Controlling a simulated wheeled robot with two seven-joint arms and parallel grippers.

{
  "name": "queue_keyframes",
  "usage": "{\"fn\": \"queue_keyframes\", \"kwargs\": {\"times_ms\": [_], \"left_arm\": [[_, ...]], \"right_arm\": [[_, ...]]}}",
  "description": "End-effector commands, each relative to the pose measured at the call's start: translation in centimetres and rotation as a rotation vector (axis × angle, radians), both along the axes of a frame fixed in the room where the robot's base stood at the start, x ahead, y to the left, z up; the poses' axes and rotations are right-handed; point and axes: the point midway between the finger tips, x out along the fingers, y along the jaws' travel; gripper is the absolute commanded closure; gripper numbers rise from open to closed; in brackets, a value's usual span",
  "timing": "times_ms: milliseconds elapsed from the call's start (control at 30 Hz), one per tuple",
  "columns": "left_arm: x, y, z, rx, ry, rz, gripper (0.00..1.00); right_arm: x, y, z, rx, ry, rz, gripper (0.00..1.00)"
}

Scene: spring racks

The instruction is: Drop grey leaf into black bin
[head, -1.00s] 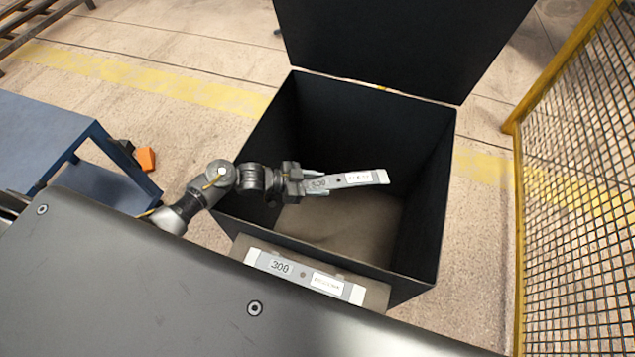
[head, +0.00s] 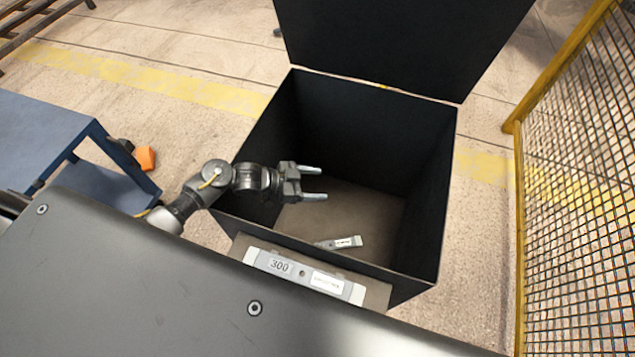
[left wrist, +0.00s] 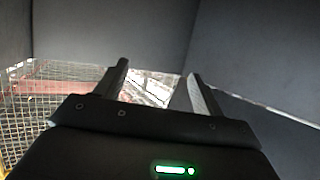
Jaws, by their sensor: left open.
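The grey leaf (head: 340,242) with a white label lies inside the black bin (head: 428,195), low down near its front wall. Part of it is hidden by the bin's front edge. My left gripper (head: 316,183) is over the bin's opening, open and empty, its two fingers apart and pointing right. The leaf is below the gripper and apart from it. In the left wrist view the open fingers (left wrist: 158,88) show between dark walls. My right gripper is in neither view.
A second grey leaf (head: 305,277) marked 300 lies on a brown surface in front of the bin. The bin's lid (head: 400,40) stands open at the back. A yellow-framed mesh fence (head: 575,190) is at right, a blue table (head: 60,140) at left.

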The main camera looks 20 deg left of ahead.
Motion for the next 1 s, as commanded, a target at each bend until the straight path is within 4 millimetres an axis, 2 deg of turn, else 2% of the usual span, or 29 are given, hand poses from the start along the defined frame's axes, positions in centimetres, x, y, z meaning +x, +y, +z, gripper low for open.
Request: {"fn": "queue_keyframes", "kwargs": {"times_ms": [300,500,700,1000], "left_arm": [[-2.9,5.0,2.3,0.002,-0.002,0.000,0.31],[-4.2,7.2,3.5,-0.001,-0.003,-0.001,0.31],[-4.6,7.9,3.9,-0.002,-0.003,-0.001,0.31],[-4.5,7.9,4.0,-0.003,-0.003,0.000,0.31]], "right_arm": [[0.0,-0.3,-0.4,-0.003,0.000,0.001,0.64],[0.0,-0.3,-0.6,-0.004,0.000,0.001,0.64],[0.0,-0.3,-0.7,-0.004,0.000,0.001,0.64],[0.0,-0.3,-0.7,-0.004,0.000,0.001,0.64]]}}
